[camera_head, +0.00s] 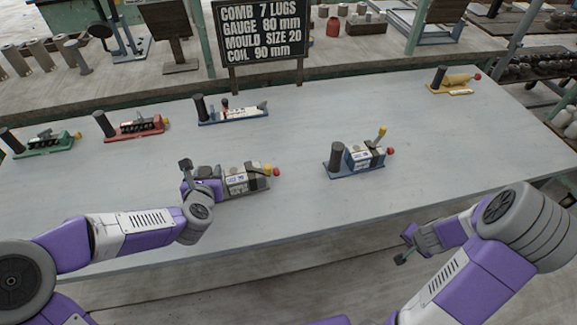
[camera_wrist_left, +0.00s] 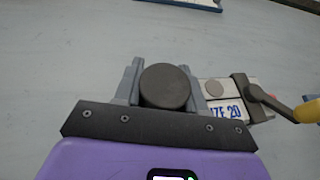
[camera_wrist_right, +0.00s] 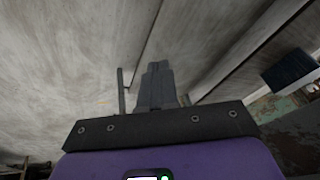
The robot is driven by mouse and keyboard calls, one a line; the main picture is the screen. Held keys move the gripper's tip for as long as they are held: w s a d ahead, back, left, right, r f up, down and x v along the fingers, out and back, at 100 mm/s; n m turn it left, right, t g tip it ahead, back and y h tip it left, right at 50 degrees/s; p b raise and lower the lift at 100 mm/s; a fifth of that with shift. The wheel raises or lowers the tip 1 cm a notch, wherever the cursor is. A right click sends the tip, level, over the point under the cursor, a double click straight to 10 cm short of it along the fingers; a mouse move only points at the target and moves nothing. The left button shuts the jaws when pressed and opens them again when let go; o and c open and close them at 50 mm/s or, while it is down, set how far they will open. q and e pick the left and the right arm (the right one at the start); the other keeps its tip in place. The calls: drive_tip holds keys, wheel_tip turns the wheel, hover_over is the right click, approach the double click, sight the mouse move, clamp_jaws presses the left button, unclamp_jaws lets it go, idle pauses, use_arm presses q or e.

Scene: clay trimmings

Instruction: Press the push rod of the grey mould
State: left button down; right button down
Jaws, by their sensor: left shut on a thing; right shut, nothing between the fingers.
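The grey mould (camera_head: 243,181) lies on the table at centre left. It has a white label, a yellow-tipped lever (camera_head: 267,168) and a red knob (camera_head: 276,172) at its right end. In the left wrist view its label (camera_wrist_left: 225,110) reads partly "ZE 20". My left gripper (camera_head: 186,168) is at the mould's left end. In the left wrist view it is shut on the mould's dark round post (camera_wrist_left: 166,86), one finger on each side. My right gripper (camera_wrist_right: 156,88) is shut and empty, low in front of the table, away from the mould.
A blue mould (camera_head: 352,160) with its lever raised stands to the right. Green (camera_head: 45,145), red (camera_head: 135,127) and another blue mould (camera_head: 232,114) stand behind, left. A yellow mould (camera_head: 453,81) is far right. A sign (camera_head: 258,30) stands behind. The table's right part is clear.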

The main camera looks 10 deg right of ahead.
use_arm(q)
drive_tip(key=shift+f, duration=0.2)
use_arm(e)
drive_tip(key=s+d+r+m+t+h, duration=0.1)
drive_tip(key=d+r+m+t, duration=0.15)
drive_tip(key=r, duration=1.05)
drive_tip(key=d+r+m+t+h, duration=0.2)
drive_tip(key=r+m+t, duration=0.1)
drive_tip(key=r, duration=1.1)
use_arm(q)
drive_tip(key=shift+s, duration=0.1)
use_arm(e)
drive_tip(key=w+a+r+n+y, duration=0.2)
drive_tip(key=w+a+n+y, duration=0.8)
drive_tip(key=w+a, duration=0.95)
drive_tip(key=w+a+n+g, duration=0.1)
drive_tip(key=w+a+n, duration=0.4)
drive_tip(key=a+n, duration=0.25)
drive_tip(key=s+a+f+n+g+y, duration=0.1)
drive_tip(key=s+a+f+n+g, duration=0.1)
drive_tip(key=s+a+g, duration=0.2)
drive_tip(key=shift+a+f, duration=0.35)
drive_tip(key=shift+a, duration=0.55)
